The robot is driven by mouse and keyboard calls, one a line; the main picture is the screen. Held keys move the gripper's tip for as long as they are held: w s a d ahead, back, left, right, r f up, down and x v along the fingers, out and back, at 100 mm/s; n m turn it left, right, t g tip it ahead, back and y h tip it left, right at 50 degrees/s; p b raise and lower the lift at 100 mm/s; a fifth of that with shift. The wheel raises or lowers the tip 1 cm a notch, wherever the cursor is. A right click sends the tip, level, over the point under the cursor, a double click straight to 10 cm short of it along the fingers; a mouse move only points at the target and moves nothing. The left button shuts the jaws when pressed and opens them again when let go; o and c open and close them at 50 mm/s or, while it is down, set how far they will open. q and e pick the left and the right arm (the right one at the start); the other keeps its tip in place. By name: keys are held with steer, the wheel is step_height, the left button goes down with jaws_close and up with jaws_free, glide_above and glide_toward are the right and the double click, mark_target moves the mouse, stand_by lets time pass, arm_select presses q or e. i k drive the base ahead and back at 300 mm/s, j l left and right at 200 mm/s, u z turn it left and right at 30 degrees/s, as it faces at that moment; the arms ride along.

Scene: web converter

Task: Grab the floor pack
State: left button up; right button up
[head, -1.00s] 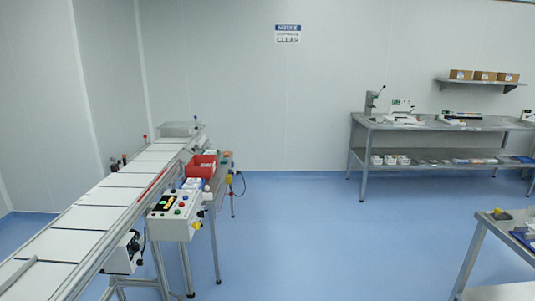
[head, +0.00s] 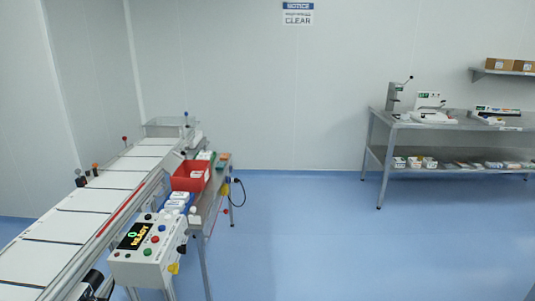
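No pack lying on the floor can be made out; the visible blue floor (head: 300,240) looks bare. Small white packs (head: 178,202) lie beside the conveyor, below a red bin (head: 191,176) that has white items in it. Neither of my grippers shows in the head view.
A long conveyor (head: 75,215) runs along the left, with a control box (head: 145,240) reading "READY" on its near side. A steel bench (head: 440,130) with devices and a lower shelf of small boxes stands at the right. The floor between them is clear.

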mark_target(202, 152)
steer(key=i, duration=4.75)
steer(key=i+u, duration=0.1)
steer(key=i, duration=0.55)
steer(key=i+l+u, duration=0.1)
steer(key=i, duration=0.55)
steer(key=i+l+u, duration=0.1)
steer(key=i, duration=0.6)
steer(key=l, duration=0.1)
